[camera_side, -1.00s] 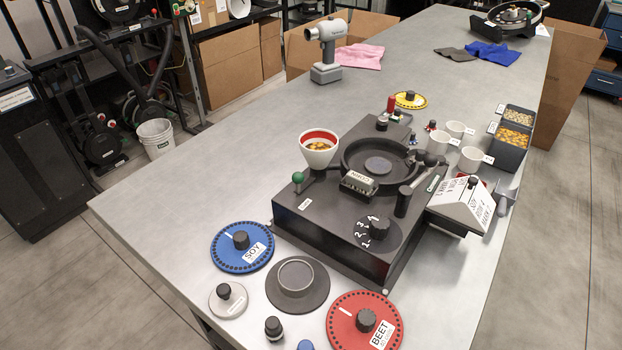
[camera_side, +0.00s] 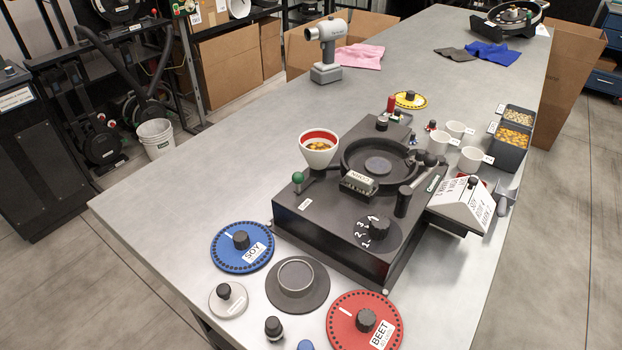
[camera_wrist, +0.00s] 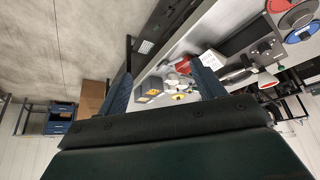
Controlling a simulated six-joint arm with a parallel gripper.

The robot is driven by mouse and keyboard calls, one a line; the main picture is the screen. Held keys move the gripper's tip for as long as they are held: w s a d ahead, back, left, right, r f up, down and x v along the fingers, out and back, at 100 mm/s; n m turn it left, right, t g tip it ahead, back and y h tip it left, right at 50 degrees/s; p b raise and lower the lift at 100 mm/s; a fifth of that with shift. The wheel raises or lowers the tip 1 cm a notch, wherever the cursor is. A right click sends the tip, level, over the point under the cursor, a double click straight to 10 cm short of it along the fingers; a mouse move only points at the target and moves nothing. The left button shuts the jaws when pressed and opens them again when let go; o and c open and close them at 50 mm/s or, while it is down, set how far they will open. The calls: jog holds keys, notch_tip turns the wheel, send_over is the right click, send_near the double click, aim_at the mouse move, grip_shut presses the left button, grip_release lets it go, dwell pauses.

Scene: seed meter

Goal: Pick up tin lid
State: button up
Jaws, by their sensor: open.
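A small light-grey disc lid with a black knob (camera_side: 229,300), which I take to be the tin lid, lies flat on the bench at the lower left. A label on it is too small to read. It is left of a dark round dish (camera_side: 297,285) and in front of the blue SOY plate (camera_side: 242,247). My gripper (camera_wrist: 163,80) shows only in the wrist view, with its two blue fingers apart and nothing between them. It is away from the lid. I cannot make out the lid in the wrist view.
The black seed meter (camera_side: 340,238) fills the middle of the bench. A red BEET plate (camera_side: 346,321) and a black knob (camera_side: 273,328) lie near the front edge. White cups (camera_side: 471,159) and a seed bin (camera_side: 512,140) stand right. The bench's left side (camera_side: 190,190) is clear.

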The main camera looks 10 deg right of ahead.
jog(key=w+a+r+n+g+y, duration=0.2)
jog(key=w+a+n, duration=0.5)
jog(key=w+a, duration=1.35)
jog(key=n+g+y, duration=0.1)
jog(key=n+y, duration=0.3)
jog(key=n, duration=0.3)
send_near(225, 290)
notch_tip(225, 290, up, 3)
jog(key=d, duration=0.1)
jog(key=shift+s+d+r, duration=0.15)
jog(key=shift+s, duration=0.1)
jog(key=shift+m, duration=0.3)
jog(key=shift+x, duration=4.25)
